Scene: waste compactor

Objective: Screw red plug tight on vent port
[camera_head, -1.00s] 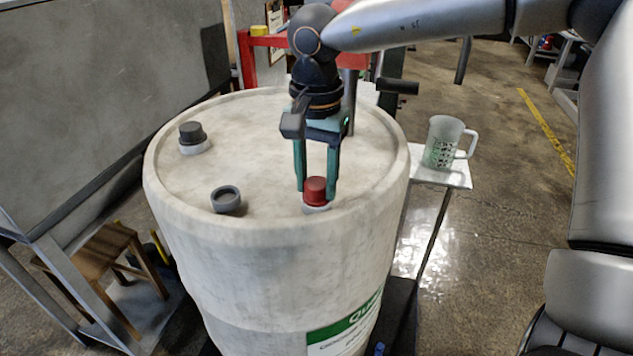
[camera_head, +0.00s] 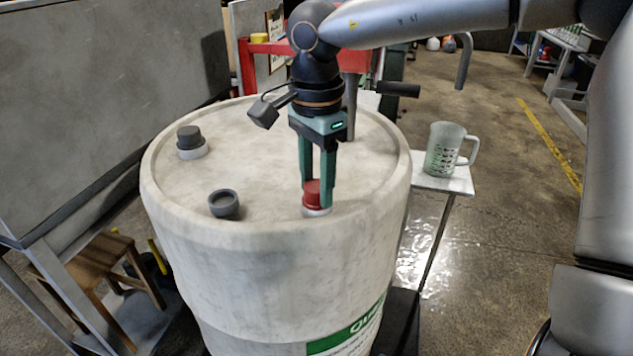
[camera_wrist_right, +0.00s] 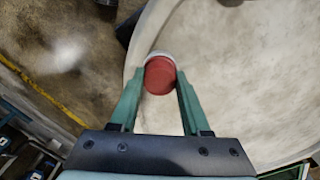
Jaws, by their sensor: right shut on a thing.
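The red plug (camera_head: 312,194) stands upright on the white vent port (camera_head: 316,211) at the front right of the drum top. In the right wrist view the red plug (camera_wrist_right: 160,76) lies between my fingers, with a pale rim of the port behind it. My right gripper (camera_head: 318,194) points down from above and is shut on the red plug. The fingers hide part of the plug's sides. I cannot tell how far the plug is screwed in. My left gripper is not in view.
The pale drum (camera_head: 270,270) has a raised rim. A dark plug (camera_head: 190,138) sits on a port at the back left, and an open grey port (camera_head: 224,204) is left of my gripper. A measuring jug (camera_head: 442,150) stands on a small white table (camera_head: 455,183) at the right.

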